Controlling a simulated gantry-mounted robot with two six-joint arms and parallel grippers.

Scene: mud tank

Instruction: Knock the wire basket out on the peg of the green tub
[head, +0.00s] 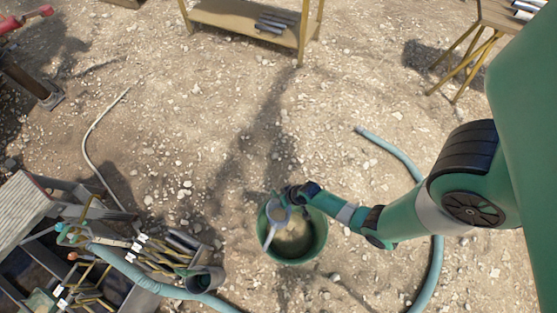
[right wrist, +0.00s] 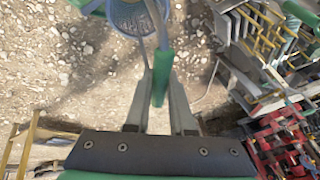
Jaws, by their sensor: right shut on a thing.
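The green tub (head: 323,243) stands on the stony ground at the lower middle of the head view, with muddy contents inside. My right gripper (head: 287,196) is over the tub's far rim. In the right wrist view my right gripper (right wrist: 160,80) is shut on the green handle of the wire basket (right wrist: 128,14). The basket has blue-grey mesh and is partly cut off by the top edge there. In the head view the basket (head: 278,214) is small, over the left part of the tub. I cannot make out the peg. My left gripper is not in view.
A pale blue hose (head: 398,155) curves on the ground right of the tub. A crate of tools (head: 160,262) stands at lower left, with a hose across it. A low bench (head: 240,17) stands at the back. Open stony ground lies between.

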